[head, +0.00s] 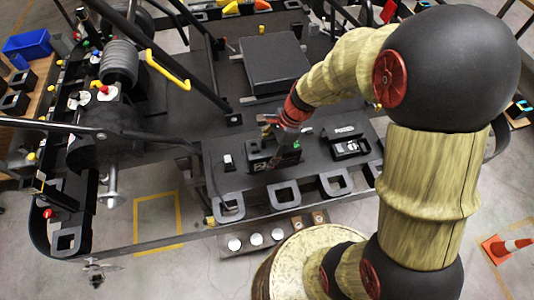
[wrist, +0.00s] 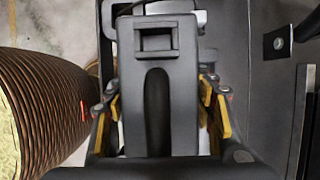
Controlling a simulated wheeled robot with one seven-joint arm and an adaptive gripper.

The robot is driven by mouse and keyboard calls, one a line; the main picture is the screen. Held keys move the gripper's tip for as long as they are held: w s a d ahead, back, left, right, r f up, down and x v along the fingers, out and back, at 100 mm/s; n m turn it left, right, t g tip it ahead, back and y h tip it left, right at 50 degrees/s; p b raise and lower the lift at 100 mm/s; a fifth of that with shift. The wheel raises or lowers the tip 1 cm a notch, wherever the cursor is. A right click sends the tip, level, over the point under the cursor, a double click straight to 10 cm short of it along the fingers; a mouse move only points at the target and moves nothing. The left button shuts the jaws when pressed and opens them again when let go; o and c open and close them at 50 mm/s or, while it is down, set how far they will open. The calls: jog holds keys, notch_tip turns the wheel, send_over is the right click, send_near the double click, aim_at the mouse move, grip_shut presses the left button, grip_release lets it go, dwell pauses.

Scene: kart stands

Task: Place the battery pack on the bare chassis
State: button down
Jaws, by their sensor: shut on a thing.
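The battery pack (head: 273,157) is a black box with a small green mark, low over the dark front deck of the kart chassis (head: 317,188). In the head view I cannot tell whether it touches the deck. My gripper (head: 285,136) comes down on it from above and is shut on it. In the wrist view the battery pack (wrist: 158,95) fills the middle, with a slotted top. The yellow-padded fingers of my gripper (wrist: 160,112) stand at its left and right sides. Its underside is hidden.
A black box-like unit (head: 349,143) sits on the deck close to the right. A large flat black box (head: 273,62) lies behind. A yellow lever (head: 167,68) and dark tubes rise at the left. An orange cone (head: 505,248) stands on the floor at right.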

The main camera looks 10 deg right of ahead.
jog(key=shift+w+d+f+b, duration=0.45)
jog(key=shift+w+d+f, duration=1.5)
jog(key=shift+w+f, duration=0.15)
jog(key=shift+w+d+f+b, duration=0.4)
jog(key=shift+w+d+f, duration=1.5)
jog(key=shift+w+f, duration=0.15)
jog(key=shift+w+d+f+b, duration=0.1)
jog(key=shift+f+b, duration=0.3)
jog(key=shift+f, duration=1.3)
jog(key=shift+f, duration=0.1)
jog(key=c, duration=0.7)
grip_release()
jog(key=shift+f, duration=0.1)
jog(key=shift+c, duration=0.2)
